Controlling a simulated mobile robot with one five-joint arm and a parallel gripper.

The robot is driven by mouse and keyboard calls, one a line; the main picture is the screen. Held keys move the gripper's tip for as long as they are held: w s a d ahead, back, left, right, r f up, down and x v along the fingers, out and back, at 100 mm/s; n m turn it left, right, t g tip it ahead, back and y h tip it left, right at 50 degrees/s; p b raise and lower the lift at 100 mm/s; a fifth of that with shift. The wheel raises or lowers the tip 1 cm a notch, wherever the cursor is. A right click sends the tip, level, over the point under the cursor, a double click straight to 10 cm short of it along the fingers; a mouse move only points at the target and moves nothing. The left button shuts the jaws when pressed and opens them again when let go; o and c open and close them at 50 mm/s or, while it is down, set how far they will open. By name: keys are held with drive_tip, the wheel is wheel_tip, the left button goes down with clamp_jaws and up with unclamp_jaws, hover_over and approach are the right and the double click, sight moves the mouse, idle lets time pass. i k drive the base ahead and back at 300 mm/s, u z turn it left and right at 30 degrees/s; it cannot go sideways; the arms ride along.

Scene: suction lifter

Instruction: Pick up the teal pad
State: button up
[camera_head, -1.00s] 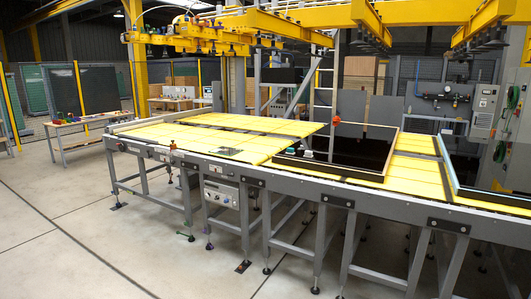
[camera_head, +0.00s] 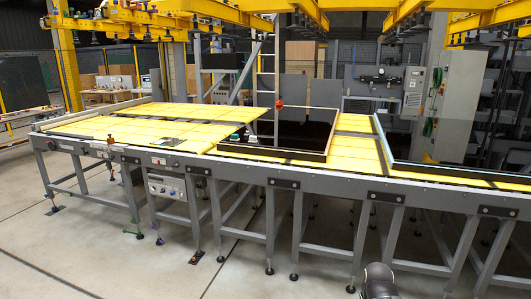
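Two small pale objects sit at the near left corner of the dark framed panel on the yellow-topped table. One looks teal-tinted and may be the teal pad (camera_head: 235,137); it is too small to be sure. The other is a whitish piece (camera_head: 252,139) just right of it. Both are far from me, across the table's front rail. My gripper's fingers do not show. A dark rounded part at the bottom edge, right of centre, looks like part of my arm.
The long table (camera_head: 330,178) on grey legs stands across the view. A dark framed panel (camera_head: 327,136) lies on it, with a red knob (camera_head: 279,104) nearby. A grey plate (camera_head: 168,142) lies left. Yellow overhead beams hang above. The floor (camera_head: 60,255) in front is clear.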

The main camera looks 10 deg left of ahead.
sight(234, 137)
drive_tip(key=u, duration=0.2)
drive_tip(key=i, duration=1.65)
drive_tip(key=u, duration=0.75)
drive_tip(key=i, duration=1.85)
drive_tip(key=u, duration=0.95)
drive_tip(key=i, duration=1.35)
drive_tip(key=u, duration=0.3)
